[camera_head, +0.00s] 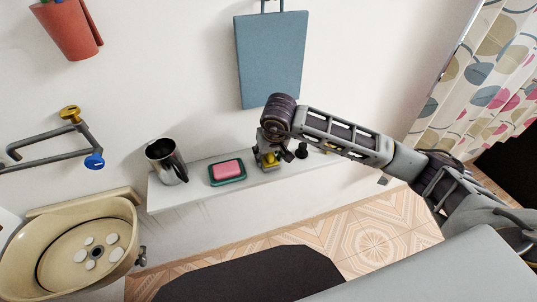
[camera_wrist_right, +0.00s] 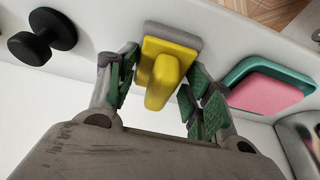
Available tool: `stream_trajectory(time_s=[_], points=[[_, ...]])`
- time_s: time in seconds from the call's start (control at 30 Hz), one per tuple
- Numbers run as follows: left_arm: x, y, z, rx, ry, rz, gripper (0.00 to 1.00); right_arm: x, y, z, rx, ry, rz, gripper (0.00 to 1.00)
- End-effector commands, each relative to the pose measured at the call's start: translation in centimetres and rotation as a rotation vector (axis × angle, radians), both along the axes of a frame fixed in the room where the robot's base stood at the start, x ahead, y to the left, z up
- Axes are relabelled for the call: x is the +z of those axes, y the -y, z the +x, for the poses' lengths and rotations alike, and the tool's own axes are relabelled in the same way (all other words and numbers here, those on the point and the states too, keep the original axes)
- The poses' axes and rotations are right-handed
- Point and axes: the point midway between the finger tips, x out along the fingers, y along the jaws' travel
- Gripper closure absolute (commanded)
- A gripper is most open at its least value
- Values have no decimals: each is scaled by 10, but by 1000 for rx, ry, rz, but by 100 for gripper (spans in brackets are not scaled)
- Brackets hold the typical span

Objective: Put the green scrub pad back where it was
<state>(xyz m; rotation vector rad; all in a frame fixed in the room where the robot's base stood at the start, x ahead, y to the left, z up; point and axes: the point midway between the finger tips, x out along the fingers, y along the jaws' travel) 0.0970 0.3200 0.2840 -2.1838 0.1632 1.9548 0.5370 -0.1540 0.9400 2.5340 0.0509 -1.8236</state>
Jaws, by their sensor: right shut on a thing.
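My right gripper (camera_head: 268,146) is over the wall shelf (camera_head: 205,195). In the wrist view its fingers (camera_wrist_right: 160,88) are shut on a yellow block-shaped handle with a grey base (camera_wrist_right: 174,58). The same yellow piece shows below the gripper in the head view (camera_head: 269,158). It is at the shelf top, but I cannot tell whether it touches it. A pink block (camera_head: 228,169) lies in a green dish (camera_head: 241,179), left of the gripper in the head view. It also shows at the right in the wrist view (camera_wrist_right: 268,95). I see no plainly green scrub pad. My left gripper is out of view.
A metal jug (camera_head: 166,162) stands at the shelf's left end. A small black knob-like object (camera_head: 302,151) is right of the gripper. A blue board (camera_head: 270,60) hangs above. A cream basin (camera_head: 75,250) and a folding pipe faucet (camera_head: 45,160) are at left.

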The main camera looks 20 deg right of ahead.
Motion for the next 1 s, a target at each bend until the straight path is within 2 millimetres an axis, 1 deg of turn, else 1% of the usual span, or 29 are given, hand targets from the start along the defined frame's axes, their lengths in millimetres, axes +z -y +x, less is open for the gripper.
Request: stream_trajectory(time_s=[0.07, 0.1, 0.27, 0.53, 0.83, 1.0], points=[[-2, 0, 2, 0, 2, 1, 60, -2, 0, 0, 0, 1, 0, 79], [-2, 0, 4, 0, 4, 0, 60, -2, 0, 0, 0, 0, 0, 48], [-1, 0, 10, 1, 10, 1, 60, -1, 0, 0, 0, 0, 0, 28], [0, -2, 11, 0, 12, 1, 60, -1, 0, 0, 0, 0, 0, 28], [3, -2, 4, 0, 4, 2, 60, 2, 0, 0, 0, 0, 0, 28], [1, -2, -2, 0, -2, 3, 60, 19, 0, -5, 0, 3, 0, 28]])
